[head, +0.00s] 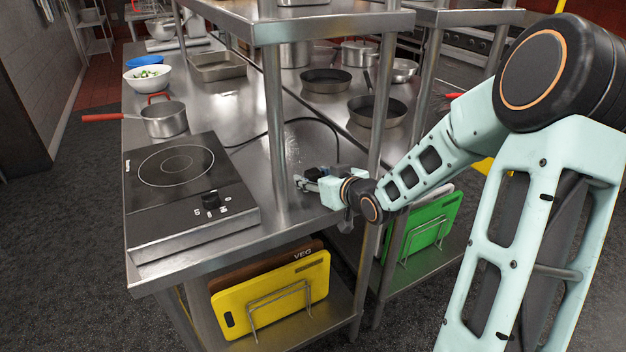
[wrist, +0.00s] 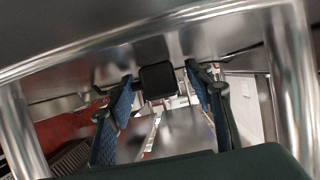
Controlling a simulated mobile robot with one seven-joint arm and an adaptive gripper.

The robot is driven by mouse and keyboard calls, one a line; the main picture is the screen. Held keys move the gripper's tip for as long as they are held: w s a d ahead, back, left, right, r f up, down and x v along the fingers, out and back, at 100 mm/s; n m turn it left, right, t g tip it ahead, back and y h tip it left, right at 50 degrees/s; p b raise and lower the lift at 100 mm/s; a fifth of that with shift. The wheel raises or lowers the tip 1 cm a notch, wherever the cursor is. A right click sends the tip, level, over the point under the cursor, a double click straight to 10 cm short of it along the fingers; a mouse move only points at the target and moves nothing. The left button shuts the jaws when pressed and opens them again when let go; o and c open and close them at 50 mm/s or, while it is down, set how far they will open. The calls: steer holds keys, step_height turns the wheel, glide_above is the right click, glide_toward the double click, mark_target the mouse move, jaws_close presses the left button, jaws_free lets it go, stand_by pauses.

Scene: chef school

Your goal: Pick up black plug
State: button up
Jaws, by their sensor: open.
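A small black square block that looks like the black plug (wrist: 158,82) shows in the wrist view, between and beyond my fingers. My gripper (wrist: 160,100) is open, with a blue-padded finger on each side of the block. I cannot tell whether either finger touches it. In the head view, my gripper (head: 302,183) is low over the steel counter, right of the front shelf post. The plug cannot be made out there. A black cord (head: 325,121) curves over the counter from behind the cooktop towards my gripper.
The induction cooktop (head: 180,185) stands at the left with a red-handled saucepan (head: 165,119) behind it. Steel shelf posts (head: 275,125) rise close to my gripper. Frying pans (head: 377,111) stand further back. A yellow cutting board (head: 270,295) is on the lower shelf.

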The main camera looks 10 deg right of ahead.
steer(key=shift+c, duration=0.3)
jaws_close()
